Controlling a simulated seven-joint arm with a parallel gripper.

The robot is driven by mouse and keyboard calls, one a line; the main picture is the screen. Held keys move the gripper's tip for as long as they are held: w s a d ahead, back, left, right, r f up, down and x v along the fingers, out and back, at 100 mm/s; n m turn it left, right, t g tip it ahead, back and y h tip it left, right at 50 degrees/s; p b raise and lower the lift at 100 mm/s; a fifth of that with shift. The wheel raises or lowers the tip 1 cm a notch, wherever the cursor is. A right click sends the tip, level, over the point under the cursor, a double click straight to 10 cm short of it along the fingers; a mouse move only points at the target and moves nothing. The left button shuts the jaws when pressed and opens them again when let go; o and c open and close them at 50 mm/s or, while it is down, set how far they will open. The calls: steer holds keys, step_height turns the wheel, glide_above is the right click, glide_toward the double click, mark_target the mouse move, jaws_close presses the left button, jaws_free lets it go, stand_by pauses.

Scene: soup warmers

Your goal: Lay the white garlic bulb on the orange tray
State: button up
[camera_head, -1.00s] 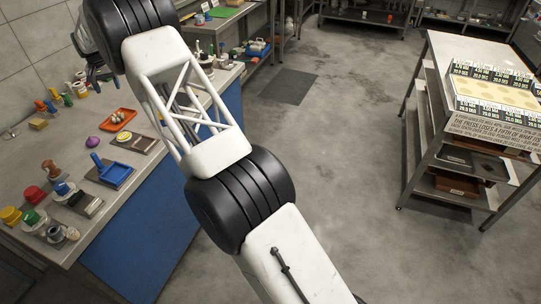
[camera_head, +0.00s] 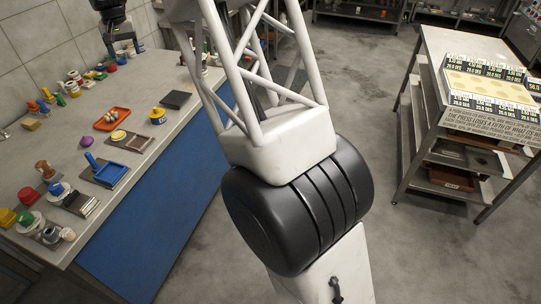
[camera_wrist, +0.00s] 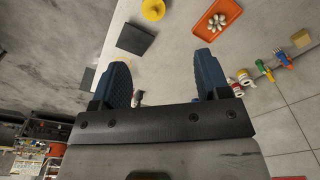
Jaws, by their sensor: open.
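The orange tray (camera_head: 112,128) lies on the left worktop and also shows at the top of the wrist view (camera_wrist: 199,27). A cluster of small whitish rounded pieces (camera_head: 111,117) rests on it; I cannot tell whether this is garlic. A small pale lump (camera_head: 68,234) sits at the worktop's front left; it may be the white garlic bulb, but it is too small to be sure. My gripper (camera_head: 123,52) is open and hangs above the far part of the worktop, beyond the tray. In the wrist view its blue fingers (camera_wrist: 162,63) stand apart with nothing gripped.
A yellow container (camera_head: 157,116) and a dark square plate (camera_head: 176,100) stand right of the tray. Several small colored items line the wall. A shelved cart (camera_head: 425,125) stands right, across open floor.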

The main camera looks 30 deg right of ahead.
steer(key=s+d+r, duration=0.3)
steer(key=s+d, duration=0.2)
steer(key=s, duration=0.5)
steer(key=s+d+r+t, duration=0.1)
steer(key=s+d+r, duration=0.25)
steer(key=s, duration=0.55)
steer(key=s+d+r, duration=0.2)
steer(key=s+d, duration=0.3)
steer(key=s, duration=0.5)
steer(key=s+d+f, duration=0.2)
steer(key=s+f, duration=0.1)
steer(key=s, duration=0.8)
steer(key=s+d+f, duration=0.3)
steer(key=s, duration=0.8)
steer(key=s+d+f, duration=0.2)
steer(key=s+f, duration=0.2)
steer(key=s, duration=0.7)
steer(key=shift+d+t, duration=0.4)
steer(key=shift+f, duration=0.1)
